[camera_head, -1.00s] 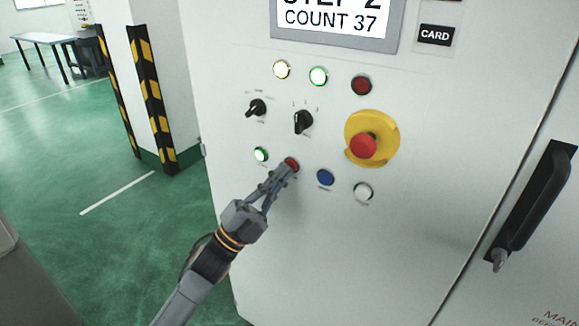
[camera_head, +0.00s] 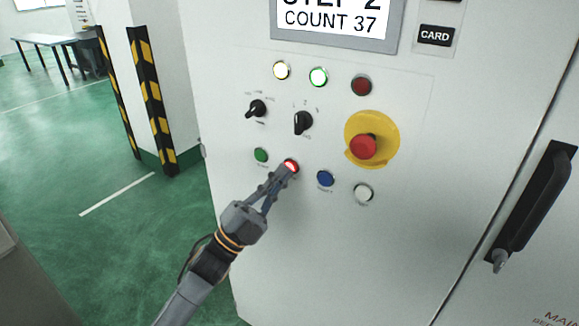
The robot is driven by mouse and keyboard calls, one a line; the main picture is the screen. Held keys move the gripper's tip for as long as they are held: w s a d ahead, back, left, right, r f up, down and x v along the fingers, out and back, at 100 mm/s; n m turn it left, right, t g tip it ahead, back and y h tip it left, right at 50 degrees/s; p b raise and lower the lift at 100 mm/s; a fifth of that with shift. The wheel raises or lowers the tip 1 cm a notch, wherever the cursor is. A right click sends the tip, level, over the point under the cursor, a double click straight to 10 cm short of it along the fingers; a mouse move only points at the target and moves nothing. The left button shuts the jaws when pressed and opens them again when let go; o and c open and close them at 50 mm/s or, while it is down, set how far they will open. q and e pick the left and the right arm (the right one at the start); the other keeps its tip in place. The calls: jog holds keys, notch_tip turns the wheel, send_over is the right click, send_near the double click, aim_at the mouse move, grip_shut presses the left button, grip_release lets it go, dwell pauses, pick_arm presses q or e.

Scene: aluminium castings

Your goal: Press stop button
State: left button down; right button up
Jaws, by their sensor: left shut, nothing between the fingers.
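A small round red button (camera_head: 291,166), which I take as the stop button, sits in the lower row of the white cabinet panel. It is lit now. My left gripper (camera_head: 282,174) is shut and empty, with its fingertips right at the lower edge of this button. Whether the tips still touch it I cannot tell. A green button (camera_head: 261,155) to its left is unlit. My right gripper is not in view.
A blue button (camera_head: 325,178) and a white button (camera_head: 363,192) are to the right. Above are a red emergency stop on a yellow plate (camera_head: 381,126), two black selector switches (camera_head: 303,122) and several lamps. A black door handle (camera_head: 533,205) is far right. A display (camera_head: 337,20) reads COUNT 37.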

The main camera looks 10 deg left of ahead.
pick_arm(q)
jog(key=shift+s+a, duration=0.2)
jog(key=shift+s, duration=0.3)
jog(key=shift+s+a+p, duration=0.2)
jog(key=shift+s+a, duration=0.1)
jog(key=shift+s, duration=0.5)
jog(key=shift+s+a+p, duration=0.15)
jog(key=shift+s+a, duration=0.1)
jog(key=shift+s, duration=0.5)
jog(key=shift+s+a+p, duration=0.2)
jog(key=shift+s+a, duration=0.1)
jog(key=shift+s, duration=0.5)
